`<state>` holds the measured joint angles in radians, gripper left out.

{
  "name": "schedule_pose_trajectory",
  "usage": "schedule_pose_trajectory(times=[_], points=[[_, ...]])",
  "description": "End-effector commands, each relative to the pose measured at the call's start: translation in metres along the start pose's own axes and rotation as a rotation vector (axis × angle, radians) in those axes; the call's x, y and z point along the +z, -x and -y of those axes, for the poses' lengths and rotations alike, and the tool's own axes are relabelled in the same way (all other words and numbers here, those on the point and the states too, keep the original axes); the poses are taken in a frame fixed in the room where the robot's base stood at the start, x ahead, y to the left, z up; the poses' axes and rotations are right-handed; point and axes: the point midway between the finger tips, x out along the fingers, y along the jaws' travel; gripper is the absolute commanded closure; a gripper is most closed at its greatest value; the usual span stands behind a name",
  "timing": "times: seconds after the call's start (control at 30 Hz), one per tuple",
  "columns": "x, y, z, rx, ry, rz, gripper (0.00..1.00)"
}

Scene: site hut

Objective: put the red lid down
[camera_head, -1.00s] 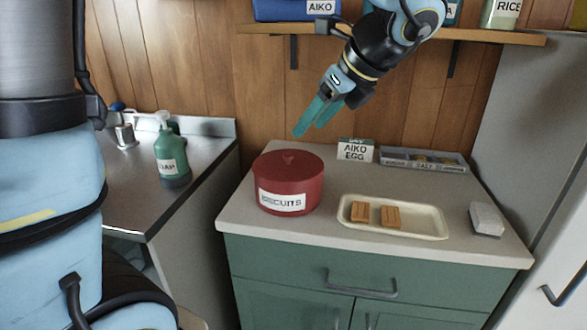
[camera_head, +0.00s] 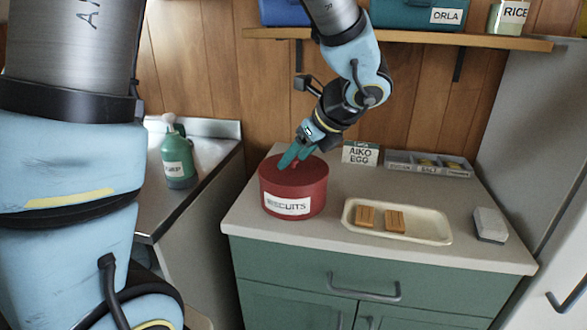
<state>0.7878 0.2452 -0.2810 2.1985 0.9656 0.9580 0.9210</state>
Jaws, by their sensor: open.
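The red lid (camera_head: 285,178) sits level on top of the red tin (camera_head: 320,199) labelled BISCUITS, on the counter. A small red knob shows at the lid's middle, partly hidden by my fingers. My gripper (camera_head: 287,163) is just above the lid, with its teal fingers pointing down and left at the knob. The jaws are open. I cannot tell whether a finger touches the knob or the lid.
Right of the tin is a cream tray (camera_head: 430,228) with two brown biscuits. Behind stand the AIKO EGG card (camera_head: 360,153) and a grey divided box (camera_head: 428,163). A grey-white block (camera_head: 490,224) lies far right. A green soap bottle (camera_head: 178,160) stands left, by the sink.

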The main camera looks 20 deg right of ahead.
Motion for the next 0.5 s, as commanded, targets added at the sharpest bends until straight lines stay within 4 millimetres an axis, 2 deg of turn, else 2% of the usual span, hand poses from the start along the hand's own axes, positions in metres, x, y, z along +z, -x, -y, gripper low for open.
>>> schedule_pose_trajectory(times=[0.17,0.5], points=[[0.0001,0.0001,0.0,0.0,0.001,0.0,0.41],[0.0001,0.0003,0.0,0.0,0.001,0.0,0.79]])
